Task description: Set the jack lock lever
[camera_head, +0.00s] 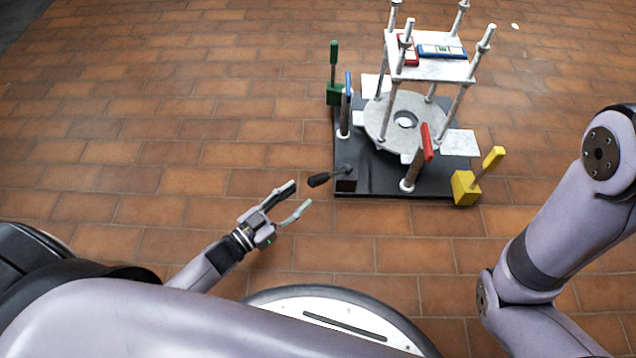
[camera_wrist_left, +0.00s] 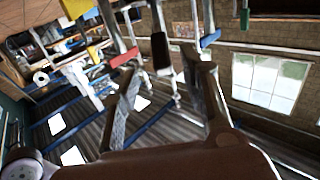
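A black-handled lever (camera_head: 325,178) on a dark block stands at the front left corner of the black base plate (camera_head: 385,187), its handle tilted out to the left. No label shows which lever is the jack lock. My left gripper (camera_head: 301,195) is open and empty, just left of and in front of the black handle, apart from it. In the left wrist view the black handle (camera_wrist_left: 161,52) appears between the spread fingers, beyond their tips. My right gripper is out of the head view; only my right arm shows.
A green lever (camera_head: 333,65), a yellow lever (camera_head: 480,178), a blue-handled post (camera_head: 346,105) and a red-handled post (camera_head: 418,158) surround a grey flange disc (camera_head: 388,118). Upright rods carry a white plate (camera_head: 430,68) above it. The tiled floor to the left is clear.

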